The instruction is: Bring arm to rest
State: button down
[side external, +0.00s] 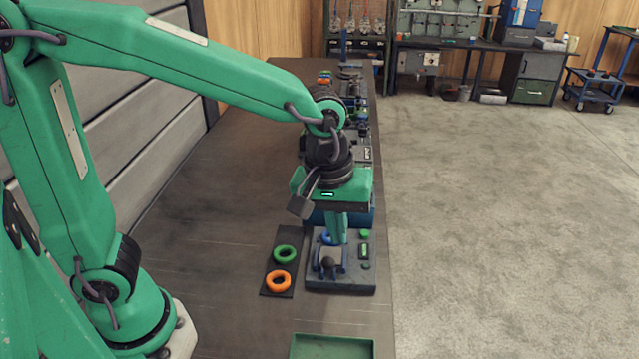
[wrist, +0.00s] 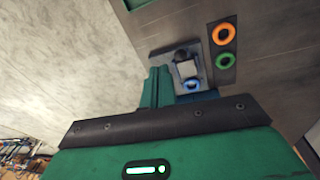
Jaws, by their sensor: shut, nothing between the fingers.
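My gripper (side external: 335,228) points down over the grey fixture (side external: 342,284) on the bench, its green fingers shut with nothing between them. The shut fingers also show in the wrist view (wrist: 158,86), beside the fixture (wrist: 165,54). A blue ring (side external: 325,238) is on the fixture, partly hidden by the fingers; it also shows in the wrist view (wrist: 191,90). I cannot tell whether the fingers touch the fixture.
A green ring (side external: 285,261) and an orange ring (side external: 279,290) lie on a dark mat (side external: 269,260) left of the fixture. A green tray (side external: 332,354) is at the near edge. A blue box stands behind the fixture. The bench's left side (side external: 215,215) is clear.

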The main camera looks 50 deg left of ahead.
jog(key=s+a+r+m+t, duration=0.2)
jog(key=s+a+m, duration=0.1)
jog(key=a, duration=0.4)
jog(key=s+a+r+m+t, duration=0.2)
jog(key=s+a+r+m, duration=0.1)
jog(key=s+a, duration=0.3)
jog(key=shift+s+a+m+y, duration=0.25)
jog(key=shift+a+m, duration=0.45)
jog(key=shift+a, duration=0.35)
